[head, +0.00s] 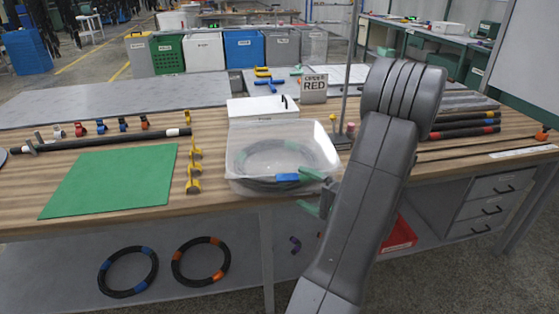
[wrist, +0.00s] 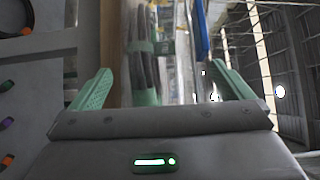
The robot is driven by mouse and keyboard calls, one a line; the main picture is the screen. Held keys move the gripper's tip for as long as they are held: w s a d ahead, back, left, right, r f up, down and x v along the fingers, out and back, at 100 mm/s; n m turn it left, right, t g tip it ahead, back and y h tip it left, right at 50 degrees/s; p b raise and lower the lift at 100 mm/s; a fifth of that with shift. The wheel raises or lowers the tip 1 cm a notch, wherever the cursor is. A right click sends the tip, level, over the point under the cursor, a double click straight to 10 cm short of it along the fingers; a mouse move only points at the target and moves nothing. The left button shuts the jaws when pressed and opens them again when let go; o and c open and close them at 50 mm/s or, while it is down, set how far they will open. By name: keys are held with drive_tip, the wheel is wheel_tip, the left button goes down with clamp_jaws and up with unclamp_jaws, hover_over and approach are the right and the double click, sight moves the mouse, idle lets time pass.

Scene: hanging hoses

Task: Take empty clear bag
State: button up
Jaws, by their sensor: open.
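A clear bag (head: 240,158) lies on the wooden table in front of a white box. A coiled black hose (head: 262,183) with green and blue bands shows in it or through it, so it does not look empty. My gripper (head: 304,190) is at the bag's right front corner, its green fingers open. In the wrist view, the open fingers (wrist: 160,72) face a stretch of black hose with a green band (wrist: 150,47) and blurry clear plastic. A blue strip (wrist: 201,30) is to the right. I cannot tell whether the fingers touch the bag.
A green mat (head: 110,182) and yellow clamps (head: 194,170) are left of the bag. A sign reading RED (head: 313,87) stands behind it. Two banded hose coils (head: 128,271) (head: 201,262) are below the table. A red bin (head: 400,236) is at the lower right.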

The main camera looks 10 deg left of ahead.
drive_tip(key=shift+x, duration=1.4)
drive_tip(key=shift+s, duration=0.1)
drive_tip(key=c, duration=0.8)
drive_tip(key=shift+r, duration=0.15)
drive_tip(key=shift+c, duration=0.3)
